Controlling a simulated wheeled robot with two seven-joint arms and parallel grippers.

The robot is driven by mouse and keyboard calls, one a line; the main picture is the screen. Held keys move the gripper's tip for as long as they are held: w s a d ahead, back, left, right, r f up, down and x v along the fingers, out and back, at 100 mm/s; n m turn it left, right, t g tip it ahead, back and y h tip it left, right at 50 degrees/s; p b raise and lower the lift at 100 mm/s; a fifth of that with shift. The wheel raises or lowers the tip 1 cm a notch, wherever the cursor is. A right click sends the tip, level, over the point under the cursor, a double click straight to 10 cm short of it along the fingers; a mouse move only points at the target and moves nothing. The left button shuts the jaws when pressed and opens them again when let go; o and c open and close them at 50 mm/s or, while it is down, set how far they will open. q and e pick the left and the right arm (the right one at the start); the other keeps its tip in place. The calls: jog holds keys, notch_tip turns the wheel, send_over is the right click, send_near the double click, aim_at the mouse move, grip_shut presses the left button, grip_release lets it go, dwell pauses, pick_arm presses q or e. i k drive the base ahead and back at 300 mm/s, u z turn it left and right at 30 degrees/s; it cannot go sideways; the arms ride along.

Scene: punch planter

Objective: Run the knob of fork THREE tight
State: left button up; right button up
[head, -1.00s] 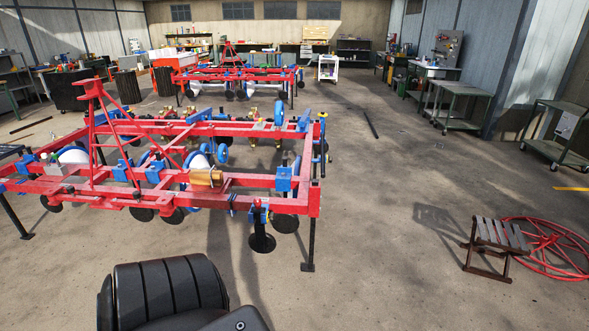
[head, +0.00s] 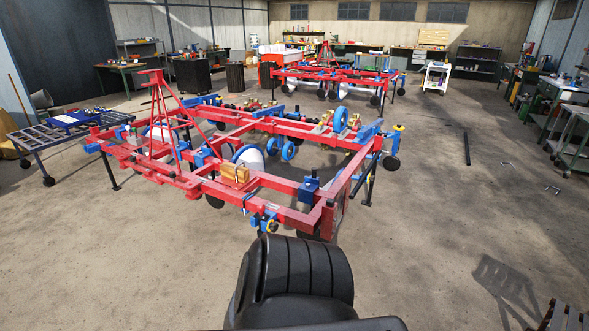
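A red planter frame (head: 300,188) with blue brackets stands on dark legs in the middle of the head view. A black rounded part of my own body fills the bottom middle and hides the floor there. Neither gripper is in view.
A second red planter frame (head: 340,76) stands farther back. A blue-grey slatted table (head: 70,130) is at the left. A dark bar (head: 467,149) lies on the floor at the right. A slatted stool (head: 566,318) is cut off at the lower right. The floor right of the near planter is largely clear.

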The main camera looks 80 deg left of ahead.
aim_at(274, 227)
jog(key=u, duration=0.4)
jog(key=i, duration=0.8)
jog(key=u, duration=1.45)
jog(key=i, duration=0.65)
jog(key=u, duration=0.55)
